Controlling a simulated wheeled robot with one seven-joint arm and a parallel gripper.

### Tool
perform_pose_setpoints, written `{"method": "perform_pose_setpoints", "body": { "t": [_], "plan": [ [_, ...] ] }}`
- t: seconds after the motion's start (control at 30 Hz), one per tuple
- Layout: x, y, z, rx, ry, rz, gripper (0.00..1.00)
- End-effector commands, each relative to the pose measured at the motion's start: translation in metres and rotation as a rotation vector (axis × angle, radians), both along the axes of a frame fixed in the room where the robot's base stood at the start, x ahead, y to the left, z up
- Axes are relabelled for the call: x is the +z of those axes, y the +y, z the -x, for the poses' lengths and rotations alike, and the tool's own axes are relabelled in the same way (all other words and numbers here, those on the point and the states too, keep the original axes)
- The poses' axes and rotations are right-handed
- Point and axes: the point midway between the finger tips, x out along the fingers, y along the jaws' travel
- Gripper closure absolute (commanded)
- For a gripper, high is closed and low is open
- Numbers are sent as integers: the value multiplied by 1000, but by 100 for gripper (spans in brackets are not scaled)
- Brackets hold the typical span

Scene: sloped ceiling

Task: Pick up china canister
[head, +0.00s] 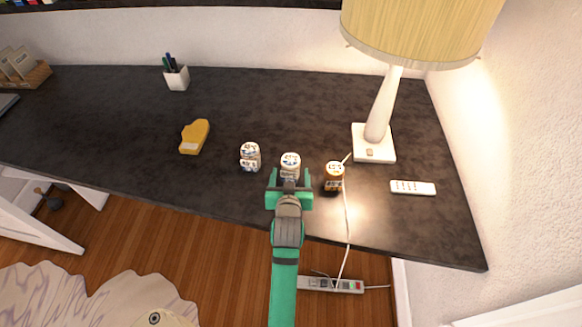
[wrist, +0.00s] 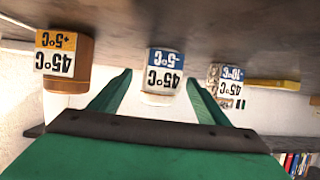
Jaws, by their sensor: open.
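Three small labelled canisters stand in a row on the dark desk. The middle canister (head: 290,161) is white with a blue-and-white label; it also shows upside down in the wrist view (wrist: 164,74), between the finger ends. The left canister (head: 250,157) looks patterned and shows at right in the wrist view (wrist: 226,82). The right one (head: 334,176) is brown with an orange-topped label. I cannot tell for certain which is the china canister. My gripper (head: 290,187) is open and empty, just in front of the middle canister, its fingers pointing at it. Its lower part is partly hidden by my gripper.
The dark desk (head: 120,105) is mostly clear at left. A lamp (head: 381,110) stands behind the right canister, its cord hanging over the front edge. A remote (head: 412,188) lies at right. A yellow object (head: 194,136) lies at left, with a pen cup (head: 177,79) farther back.

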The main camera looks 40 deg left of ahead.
Motion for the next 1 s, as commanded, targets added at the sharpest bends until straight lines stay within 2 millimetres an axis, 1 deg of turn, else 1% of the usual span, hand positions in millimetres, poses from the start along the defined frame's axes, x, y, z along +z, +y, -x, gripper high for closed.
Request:
{"method": "perform_pose_setpoints", "body": {
  "t": [0.17, 0.3, 0.6, 0.63, 0.67, 0.7, 0.77, 0.8, 0.83, 1.0],
  "plan": [
    [-6, 16, -20, 7, -1, 1, 30],
    [-13, 26, -30, 11, 0, 0, 30],
    [-15, 26, -36, 5, 1, 0, 30],
    [-15, 26, -36, 5, 1, 0, 33],
    [-15, 26, -36, 5, 1, 0, 40],
    [-15, 25, -36, 4, 0, 0, 50],
    [-15, 25, -36, 4, 0, 0, 64],
    [-15, 25, -36, 4, 0, 0, 73],
    [-15, 25, -36, 4, 0, 0, 81],
    [-14, 25, -36, 4, 0, -1, 81]
  ]
}}
